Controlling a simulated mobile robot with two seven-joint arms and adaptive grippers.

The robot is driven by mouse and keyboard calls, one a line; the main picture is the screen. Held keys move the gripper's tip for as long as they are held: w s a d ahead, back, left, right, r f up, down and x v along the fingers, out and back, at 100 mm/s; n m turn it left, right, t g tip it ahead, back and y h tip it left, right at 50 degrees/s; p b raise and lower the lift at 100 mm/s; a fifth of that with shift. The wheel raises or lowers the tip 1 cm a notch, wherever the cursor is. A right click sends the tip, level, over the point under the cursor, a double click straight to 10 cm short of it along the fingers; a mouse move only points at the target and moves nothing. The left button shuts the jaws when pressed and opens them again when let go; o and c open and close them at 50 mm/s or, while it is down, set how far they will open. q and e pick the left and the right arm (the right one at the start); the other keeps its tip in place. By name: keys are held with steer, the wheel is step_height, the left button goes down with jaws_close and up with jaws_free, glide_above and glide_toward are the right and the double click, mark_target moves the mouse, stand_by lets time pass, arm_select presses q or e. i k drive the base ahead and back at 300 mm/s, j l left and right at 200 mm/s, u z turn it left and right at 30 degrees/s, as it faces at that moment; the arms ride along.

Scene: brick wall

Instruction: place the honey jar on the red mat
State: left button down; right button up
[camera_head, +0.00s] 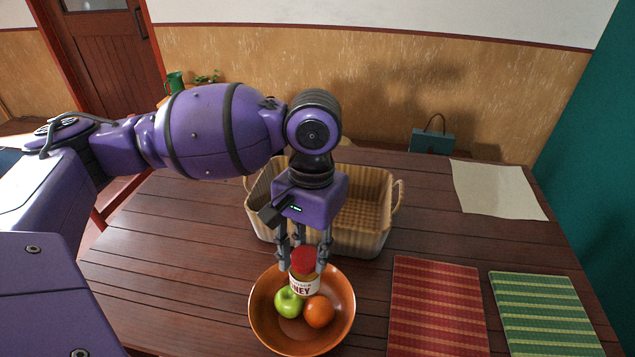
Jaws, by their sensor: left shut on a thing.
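The honey jar (304,285) has a red lid and a pale label with part of the word "HONEY" showing. My left gripper (305,262) points down and is shut on the jar near its lid. The jar is over the back part of an orange-brown bowl (262,322); I cannot tell whether it touches the bowl or the fruit. The red mat (437,310), with pale stripes, lies flat and bare on the table, right of the bowl. My right gripper is not in view.
The bowl holds a green apple (289,302) and an orange (319,311). A wicker basket (372,240) stands behind my gripper. A green striped mat (545,315) lies right of the red mat, and a cream cloth (498,190) lies at the back right. Table left of the bowl is clear.

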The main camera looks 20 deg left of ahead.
mark_target(439, 302)
steer(key=z, duration=1)
steer(key=i+j+z, duration=0.15)
steer(key=j, duration=0.15)
steer(key=j+z, duration=0.15)
steer(key=j, duration=0.15)
